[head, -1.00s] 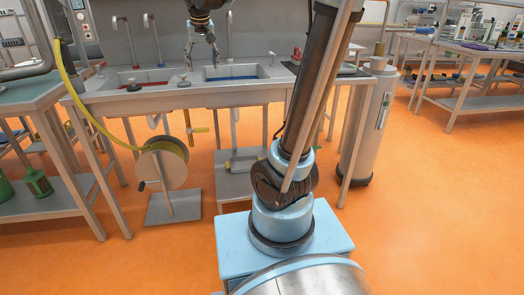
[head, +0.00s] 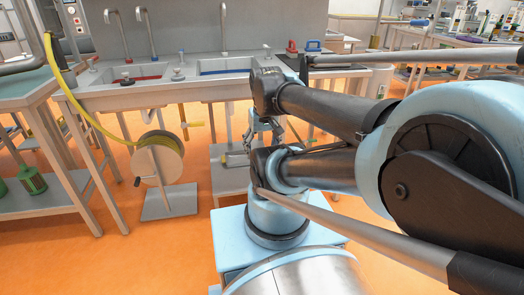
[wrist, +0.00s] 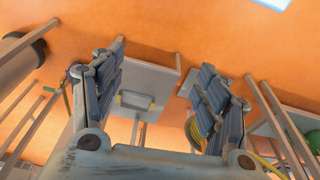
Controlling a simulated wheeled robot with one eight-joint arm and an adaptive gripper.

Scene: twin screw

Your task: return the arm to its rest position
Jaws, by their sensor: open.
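My gripper (head: 263,138) hangs in front of the sink bench in the head view, partly hidden behind my folded arm. The wrist view shows my gripper (wrist: 160,65) with its two fingers spread wide and nothing between them. My arm is folded back towards the head camera and fills the right side of that view.
The sink bench (head: 140,98) with blue and red basins stands behind the arm. A hose reel (head: 158,158) stands on the floor at left, beside a side table (head: 25,88). A grey cylinder (head: 378,80) is partly hidden at right. Orange floor (head: 110,255) is clear at front left.

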